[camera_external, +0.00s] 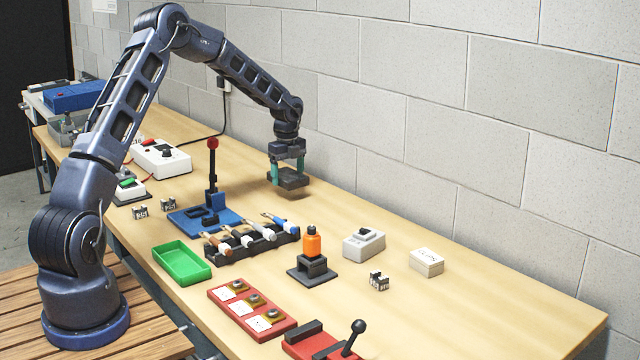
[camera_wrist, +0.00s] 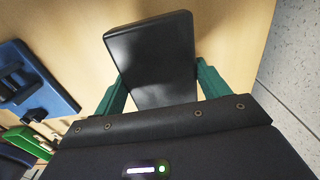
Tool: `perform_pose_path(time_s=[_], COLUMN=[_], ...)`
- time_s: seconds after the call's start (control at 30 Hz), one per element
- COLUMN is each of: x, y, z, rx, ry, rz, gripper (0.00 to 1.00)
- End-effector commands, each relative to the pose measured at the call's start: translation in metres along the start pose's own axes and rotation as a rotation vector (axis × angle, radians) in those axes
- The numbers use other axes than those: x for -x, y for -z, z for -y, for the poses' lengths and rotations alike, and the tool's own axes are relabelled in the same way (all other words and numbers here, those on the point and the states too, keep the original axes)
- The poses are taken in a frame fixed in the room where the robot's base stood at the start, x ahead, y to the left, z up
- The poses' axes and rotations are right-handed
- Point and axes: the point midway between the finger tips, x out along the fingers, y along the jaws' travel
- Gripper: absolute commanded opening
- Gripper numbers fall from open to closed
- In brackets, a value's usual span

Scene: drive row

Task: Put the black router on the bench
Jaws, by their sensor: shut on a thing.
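The black router (camera_external: 290,181) is a flat dark box at the far side of the bench (camera_external: 490,300), near the wall. My gripper (camera_external: 288,172) points down and is shut on it, with a teal finger on each side. In the wrist view, the router (camera_wrist: 150,55) shows its glossy dark face between the teal fingers of my gripper (camera_wrist: 160,88). The wooden bench top (camera_wrist: 235,35) lies beneath it. I cannot tell whether the router's underside touches the bench or hangs slightly above it.
A blue fixture with a red-topped post (camera_external: 213,185) stands left of the router. A rack of tools (camera_external: 250,240), a green tray (camera_external: 181,262), an orange bottle on a stand (camera_external: 312,243) and a white switch box (camera_external: 363,244) are nearer. The bench's right end is clear.

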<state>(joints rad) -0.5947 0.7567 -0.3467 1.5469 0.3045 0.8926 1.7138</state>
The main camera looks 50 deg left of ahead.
Motion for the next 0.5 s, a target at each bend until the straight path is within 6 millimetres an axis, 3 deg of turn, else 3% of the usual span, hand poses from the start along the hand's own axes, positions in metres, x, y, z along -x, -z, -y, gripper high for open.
perform_pose_path(time_s=[0.33,0.5], x=[-0.036,-0.043], y=[0.000,0.000], z=[0.000,0.000], rx=[-0.001,0.000], ry=[0.000,0.001], rz=[-0.001,0.001], gripper=[0.44,0.44])
